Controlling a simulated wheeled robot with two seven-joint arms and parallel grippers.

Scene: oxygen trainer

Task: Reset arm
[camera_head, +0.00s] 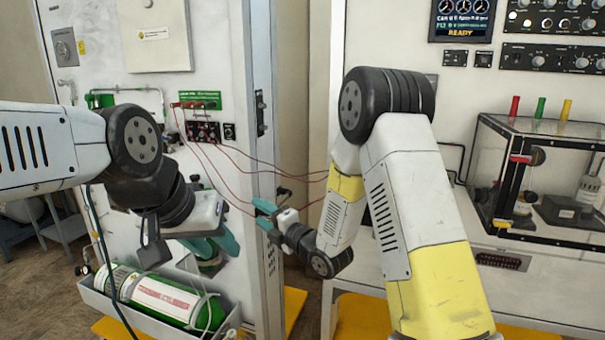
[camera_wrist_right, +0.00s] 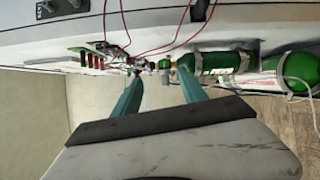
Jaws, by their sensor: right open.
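My right arm comes in from the right in the head view, its yellow and white links bent in front of the panels. My right gripper (camera_head: 265,214) points left, with its teal fingers apart and nothing seen between them. In the right wrist view the right gripper (camera_wrist_right: 158,74) is open, its fingers seen against the upside-down panel and green cylinders (camera_wrist_right: 215,63). My left gripper (camera_head: 215,246) hangs from the left arm above the cylinder tray. Its teal fingers are partly overlapped, so its opening is unclear.
A green and white cylinder (camera_head: 160,296) lies in a grey tray (camera_head: 229,317). Thin red cables (camera_head: 240,160) run from the left panel's sockets past my right gripper. A clear-walled case (camera_head: 552,232) stands at the right. A gap separates the two cabinets.

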